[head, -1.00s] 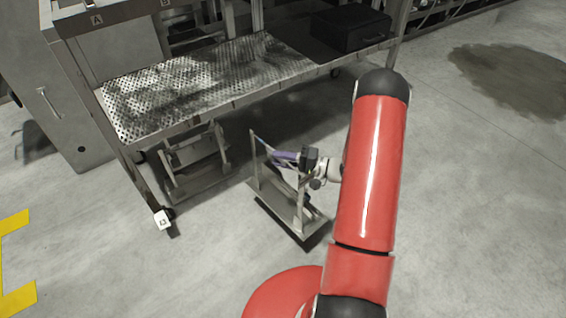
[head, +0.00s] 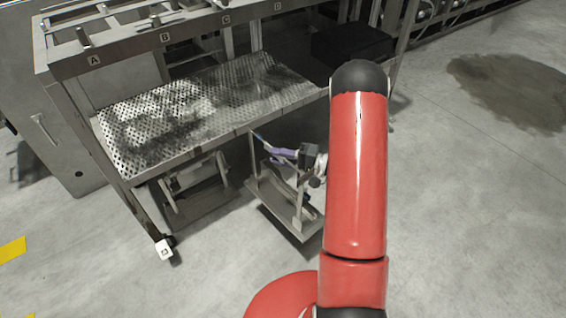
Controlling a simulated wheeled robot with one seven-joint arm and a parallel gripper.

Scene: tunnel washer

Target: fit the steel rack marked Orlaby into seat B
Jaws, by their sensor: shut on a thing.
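A steel rack (head: 291,222), an open frame with a flat base and a top bar with a blue patch, hangs upright from my gripper (head: 284,155) in front of the bench. The purple fingers are shut on its top bar. No name is readable on it, and my red arm covers its right side. The seat B label (head: 165,37) is on the bench's upper front rail, up and left of the rack, between A and C. The seat behind the label shows only in part. The rack is well below that rail.
A perforated shelf (head: 150,110) lies below the rail, with a black case (head: 352,45) at its right end. Another steel rack (head: 195,185) stands on the floor under the shelf. A bench leg (head: 125,190) stands at left. Open floor lies in front and right.

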